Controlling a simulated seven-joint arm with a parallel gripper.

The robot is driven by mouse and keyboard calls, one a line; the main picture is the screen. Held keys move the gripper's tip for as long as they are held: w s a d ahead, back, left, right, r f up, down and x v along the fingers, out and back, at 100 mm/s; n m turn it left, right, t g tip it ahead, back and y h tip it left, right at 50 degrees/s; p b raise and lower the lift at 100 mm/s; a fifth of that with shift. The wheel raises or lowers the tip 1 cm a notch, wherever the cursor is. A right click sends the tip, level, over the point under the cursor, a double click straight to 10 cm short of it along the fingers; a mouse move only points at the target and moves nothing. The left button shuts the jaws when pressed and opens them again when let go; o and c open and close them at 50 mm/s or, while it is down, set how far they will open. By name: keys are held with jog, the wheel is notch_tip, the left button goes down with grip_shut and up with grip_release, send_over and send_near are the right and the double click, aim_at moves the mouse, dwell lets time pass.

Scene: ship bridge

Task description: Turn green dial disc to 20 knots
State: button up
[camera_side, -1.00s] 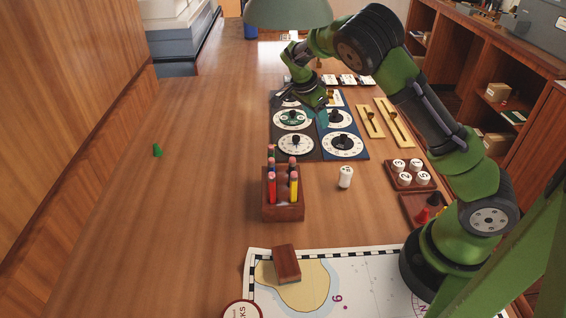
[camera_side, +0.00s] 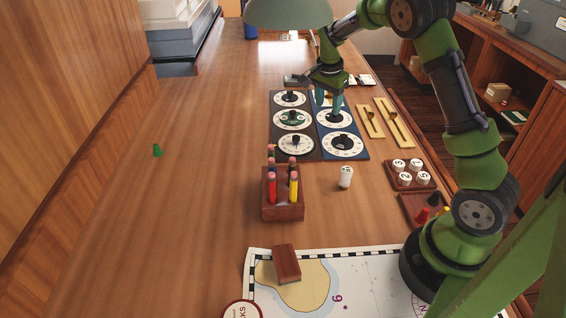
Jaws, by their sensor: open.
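The green dial disc (camera_side: 293,118) is the middle dial on the dark left panel (camera_side: 273,131). It has a green centre with a dark knob inside a white ring; its numbers are too small to read. My gripper (camera_side: 329,106) is to its right, over the blue panel (camera_side: 353,130), with its teal fingers pointing down. The fingers are apart, around or just above the knob of the middle white dial (camera_side: 333,119) there; I cannot tell if they touch it. No finger is on the green disc.
Other dials sit on both panels, including a lower left dial (camera_side: 296,145) and a lower right dial (camera_side: 343,146). Brass-coloured sliders (camera_side: 393,122) lie to the right. A pencil box (camera_side: 283,207) and white cylinder (camera_side: 345,177) stand in front. Table left is mostly clear.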

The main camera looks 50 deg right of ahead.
aim_at(293, 112)
jog(key=w+a+r+n+t+y, duration=0.1)
jog(key=w+r+n+t, duration=0.2)
jog(key=n, duration=0.5)
jog(key=w+r+n+t, duration=0.1)
jog(key=w+r+n, duration=0.2)
jog(key=r+n, duration=0.35)
jog(key=shift+n, duration=0.35)
jog(key=x, duration=1.7)
jog(key=shift+a+f, duration=0.1)
jog(key=shift+f, duration=0.35)
